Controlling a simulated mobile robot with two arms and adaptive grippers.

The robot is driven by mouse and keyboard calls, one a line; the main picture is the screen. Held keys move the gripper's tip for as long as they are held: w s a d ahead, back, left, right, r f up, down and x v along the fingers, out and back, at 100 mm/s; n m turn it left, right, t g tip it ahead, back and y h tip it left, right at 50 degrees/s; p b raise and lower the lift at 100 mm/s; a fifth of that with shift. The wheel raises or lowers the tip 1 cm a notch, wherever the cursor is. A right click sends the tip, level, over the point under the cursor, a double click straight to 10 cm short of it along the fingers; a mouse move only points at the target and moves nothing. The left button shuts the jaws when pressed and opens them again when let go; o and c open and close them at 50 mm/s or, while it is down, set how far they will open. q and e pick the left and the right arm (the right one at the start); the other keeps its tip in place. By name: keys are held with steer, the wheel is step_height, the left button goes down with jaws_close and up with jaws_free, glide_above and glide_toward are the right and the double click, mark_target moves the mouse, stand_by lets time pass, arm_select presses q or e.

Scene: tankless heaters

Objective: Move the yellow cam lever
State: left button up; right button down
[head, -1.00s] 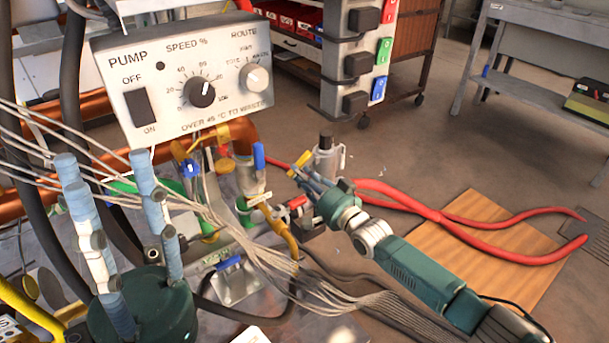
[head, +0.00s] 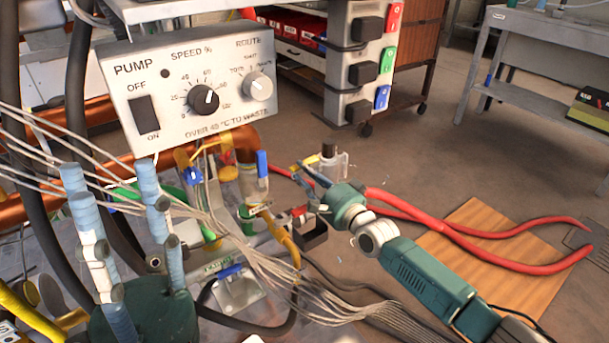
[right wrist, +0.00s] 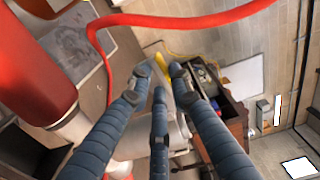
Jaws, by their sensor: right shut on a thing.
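My right gripper (head: 312,178) reaches in from the right toward the silver fitting with a dark top (head: 327,160), fingers pointing up and left. Its blue fingers are drawn together in the right wrist view (right wrist: 158,80). A small yellow piece, seemingly the yellow cam lever (right wrist: 139,62), shows between the fingertips there. In the head view the lever is too small and covered to tell its angle.
The pump box (head: 190,90) stands above the copper and yellow pipes. Blue-handled valves (head: 262,165) and a bundle of pale cables (head: 270,262) crowd the middle. Open floor lies at the right.

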steer(key=shift+d, duration=0.1)
steer(key=c, duration=1.8)
jaws_free()
steer(key=shift+s, duration=0.1)
steer(key=v, duration=1.2)
